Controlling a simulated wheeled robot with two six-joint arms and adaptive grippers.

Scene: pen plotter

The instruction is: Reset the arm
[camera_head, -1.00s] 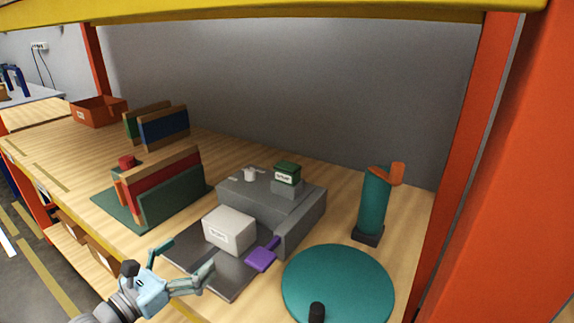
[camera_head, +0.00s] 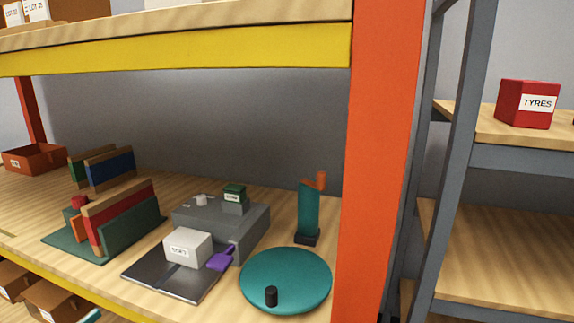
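A teal upright post (camera_head: 308,212) with an orange piece (camera_head: 316,181) on top stands on a small dark base at the right of the shelf. My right gripper is out of view.
A teal round disc (camera_head: 290,275) with a black knob lies at front right, near an orange upright (camera_head: 385,130). Boards stand on a green mat (camera_head: 68,242) at left. An orange bin (camera_head: 35,158) is farther back. A red TYRES box (camera_head: 527,103) sits on another rack.

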